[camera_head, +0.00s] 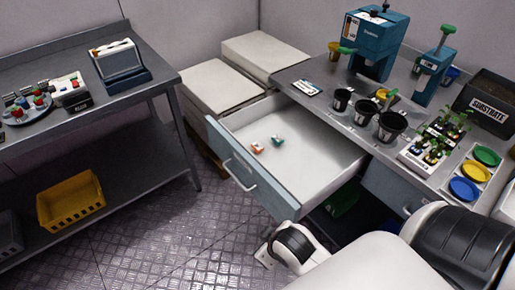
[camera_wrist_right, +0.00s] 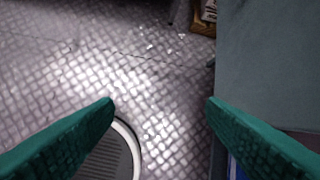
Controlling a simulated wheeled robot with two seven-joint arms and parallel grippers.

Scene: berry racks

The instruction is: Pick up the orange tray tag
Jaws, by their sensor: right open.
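A small orange tag (camera_head: 257,148) lies on the floor of the open drawer (camera_head: 315,172), left of its middle. A small teal-and-white tag (camera_head: 277,141) lies close beside it, a little farther right. A grey-blue panel (camera_wrist_right: 268,60), perhaps the drawer front, stands at the right of that view. The tag does not show there. My left gripper is not in view.
The drawer juts out under a bench with black pots (camera_head: 391,125), seedlings, coloured dishes and a blue press (camera_head: 371,42). White boxes (camera_head: 222,92) stand behind the drawer. A left rack holds a yellow crate (camera_head: 70,204). The floor between is clear.

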